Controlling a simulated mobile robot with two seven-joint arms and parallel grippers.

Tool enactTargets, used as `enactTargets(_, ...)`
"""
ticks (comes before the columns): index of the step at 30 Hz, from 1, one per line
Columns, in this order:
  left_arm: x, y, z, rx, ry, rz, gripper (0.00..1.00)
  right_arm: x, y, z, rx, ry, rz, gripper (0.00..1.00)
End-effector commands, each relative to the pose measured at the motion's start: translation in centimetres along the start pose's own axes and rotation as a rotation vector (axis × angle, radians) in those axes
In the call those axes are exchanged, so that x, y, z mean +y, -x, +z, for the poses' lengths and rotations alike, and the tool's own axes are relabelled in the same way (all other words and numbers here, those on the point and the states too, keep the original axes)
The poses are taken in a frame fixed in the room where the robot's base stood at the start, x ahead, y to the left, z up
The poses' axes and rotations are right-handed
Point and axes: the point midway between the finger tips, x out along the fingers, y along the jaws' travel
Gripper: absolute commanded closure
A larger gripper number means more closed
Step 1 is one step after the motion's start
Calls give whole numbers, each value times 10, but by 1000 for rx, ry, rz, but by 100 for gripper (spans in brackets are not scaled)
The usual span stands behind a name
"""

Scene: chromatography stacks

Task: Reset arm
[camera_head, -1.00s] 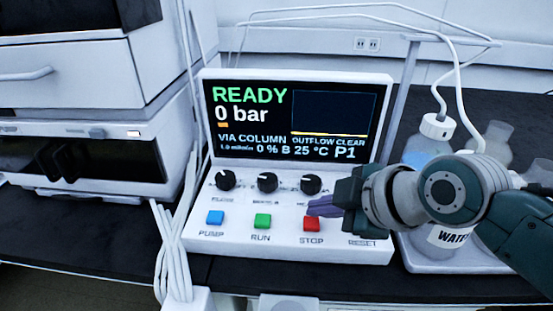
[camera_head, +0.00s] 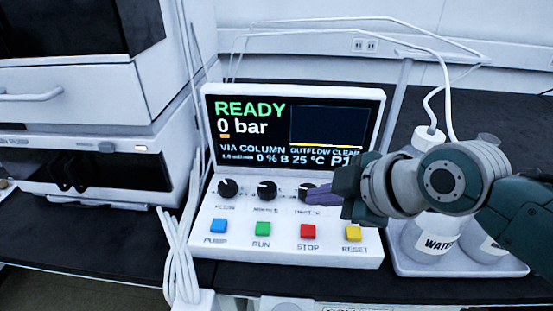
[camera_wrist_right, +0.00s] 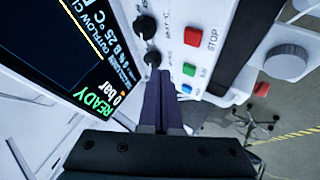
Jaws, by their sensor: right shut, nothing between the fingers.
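My right gripper (camera_head: 312,194) shows in the head view in front of the control panel, over its right-hand knob. Its purple fingers are shut together and empty, pointing left. In the right wrist view the closed fingers (camera_wrist_right: 166,100) point at the panel beside the knobs and buttons. The control panel (camera_head: 205,225) has a screen (camera_head: 250,140) reading READY and 0 bar, three black knobs, and blue (camera_head: 218,226), green (camera_head: 263,228), red (camera_head: 308,231) and yellow (camera_head: 354,232) buttons. I cannot tell whether the fingertips touch the panel. My left gripper is not in view.
A white tray (camera_head: 440,268) at the right holds bottles, one labelled WATER (camera_head: 433,242), partly hidden by my right arm. A white instrument stack (camera_head: 80,100) stands at the left. White cables (camera_head: 178,255) hang beside the panel. Dark bench (camera_head: 110,225) shows between.

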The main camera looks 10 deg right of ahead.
Motion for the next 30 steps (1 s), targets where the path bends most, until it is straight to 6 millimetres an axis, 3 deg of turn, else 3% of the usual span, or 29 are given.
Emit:
enactTargets(12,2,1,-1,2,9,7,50,-1,1,0,0,-2,-2,100)
enactTargets(16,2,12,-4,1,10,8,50,-14,17,-7,-15,-60,-37,100)
enactTargets(20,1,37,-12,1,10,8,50,-45,66,-16,-84,-234,-108,100)
enactTargets(24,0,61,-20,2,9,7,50,-74,134,-15,-225,-485,-141,100)
enactTargets(30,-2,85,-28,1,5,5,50,-91,220,-5,-420,-792,-95,100)
